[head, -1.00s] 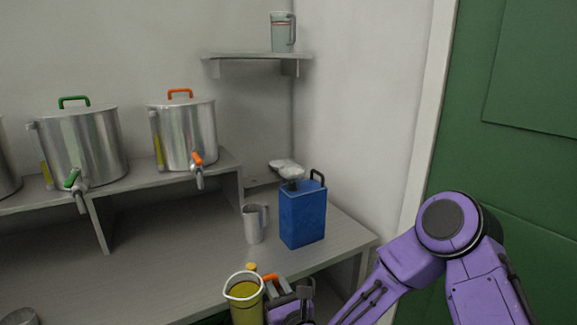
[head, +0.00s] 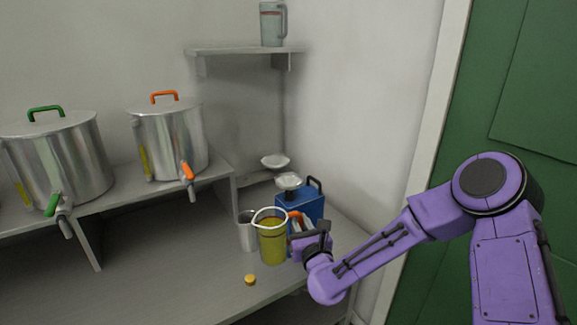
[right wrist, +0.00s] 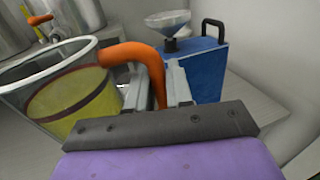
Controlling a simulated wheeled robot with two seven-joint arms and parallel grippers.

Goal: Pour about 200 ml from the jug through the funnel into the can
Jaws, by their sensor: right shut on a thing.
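The clear jug (head: 272,243) holds yellow-green oil and has an orange handle; it looks upright in the head view. My right gripper (head: 297,236) is shut on the handle, which also shows between its fingers in the right wrist view (right wrist: 165,92). The blue can (head: 312,206) with a black handle stands behind the jug, partly hidden by the jug and gripper. A pale funnel (head: 289,181) sits on the can's top, its dark stem over the opening; it shows too in the right wrist view (right wrist: 168,20). The jug is in front of the can, apart from the funnel. My left gripper is not in view.
A metal cup (head: 246,233) stands just left of the jug. A small yellow cap (head: 250,280) lies on the bench. A second pale dish-like thing (head: 275,160) is behind the funnel. Steel tanks (head: 172,142) stand on the raised shelf at left. The front-left bench is clear.

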